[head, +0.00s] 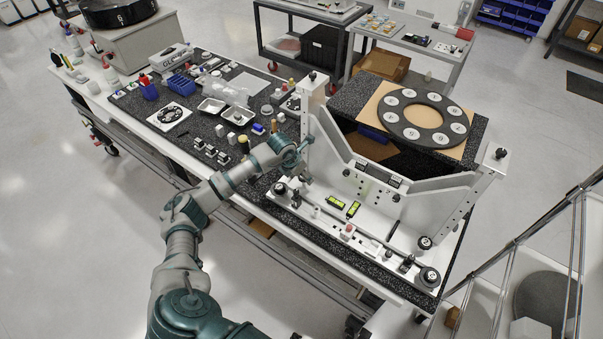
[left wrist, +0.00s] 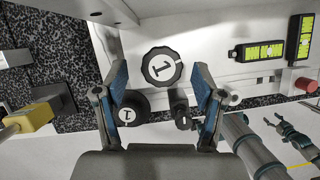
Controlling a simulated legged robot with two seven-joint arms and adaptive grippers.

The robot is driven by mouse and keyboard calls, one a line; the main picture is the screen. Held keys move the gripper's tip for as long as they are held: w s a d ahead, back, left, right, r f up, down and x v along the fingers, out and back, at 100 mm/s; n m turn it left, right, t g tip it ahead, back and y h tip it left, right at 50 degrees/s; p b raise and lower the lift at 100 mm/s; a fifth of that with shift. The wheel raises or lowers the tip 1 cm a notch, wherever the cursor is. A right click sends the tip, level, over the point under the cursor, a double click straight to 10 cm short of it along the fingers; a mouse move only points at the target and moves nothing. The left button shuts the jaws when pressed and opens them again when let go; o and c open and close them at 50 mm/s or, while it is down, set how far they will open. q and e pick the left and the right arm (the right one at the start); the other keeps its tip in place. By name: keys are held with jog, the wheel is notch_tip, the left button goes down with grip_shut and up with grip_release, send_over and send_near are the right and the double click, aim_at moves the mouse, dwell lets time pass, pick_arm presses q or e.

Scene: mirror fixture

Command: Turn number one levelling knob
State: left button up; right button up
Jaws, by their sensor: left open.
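My left gripper (head: 303,168) is at the left end of the white mirror fixture (head: 405,205). In the left wrist view its two blue-padded fingers (left wrist: 160,78) are spread apart and hold nothing. A round black-rimmed knob with a white face marked 1 (left wrist: 162,67) lies between and beyond the fingertips. A second dark knob marked 1 (left wrist: 130,110) is nearer, close to the left finger. A smaller black knob (left wrist: 181,108) is near the right finger. In the head view a dark knob (head: 280,188) shows at the fixture's left corner. My right gripper is not in view.
Two yellow-green bubble levels (head: 335,201) (head: 353,209) lie on the fixture base. More black knobs (head: 429,277) are at its right end. Small parts and trays (head: 211,106) crowd the table to the left. A ring plate with numbered discs (head: 447,138) lies behind.

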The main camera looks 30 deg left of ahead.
pick_arm(q)
jog(key=shift+f, duration=0.2)
jog(key=c, duration=1.1)
jog(key=shift+w+f+m+b, duration=0.1)
jog(key=shift+m+b, duration=0.5)
jog(key=shift+b, duration=0.2)
jog(key=shift+c, duration=0.2)
jog(key=shift+a+m+h+b, duration=0.1)
jog(key=shift+m+h+b, duration=0.2)
jog(key=shift+m, duration=0.6)
jog(key=o, duration=1.1)
